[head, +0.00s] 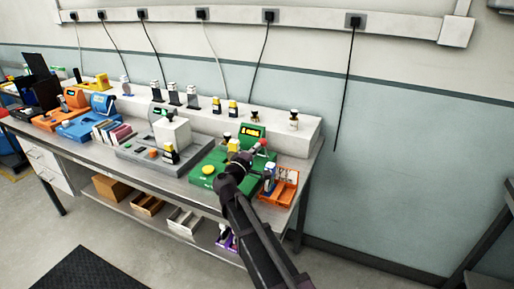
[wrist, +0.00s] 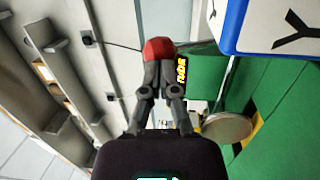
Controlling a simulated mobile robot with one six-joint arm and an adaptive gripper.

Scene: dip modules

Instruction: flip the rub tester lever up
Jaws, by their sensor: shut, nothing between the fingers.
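The rub tester is a green machine (head: 200,177) on the bench, with a yellow round button and a display at its back. A red knob (head: 263,142), apparently the lever's end, shows just beyond my gripper (head: 254,151) in the head view. In the wrist view, my gripper (wrist: 159,70) is shut with its fingertips right at the red knob (wrist: 158,48). The fingers are not around it; whether they touch it I cannot tell. The rest of the lever is hidden by the fingers. The green body (wrist: 275,110) fills the right of the wrist view.
An orange tray (head: 287,188) with a blue-and-white bottle (head: 269,180) stands right of the tester. A grey machine (head: 140,153) stands to its left. Small bottles stand on the white ledge (head: 310,135) behind. A blue-edged white object (wrist: 275,25) is close in the wrist view.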

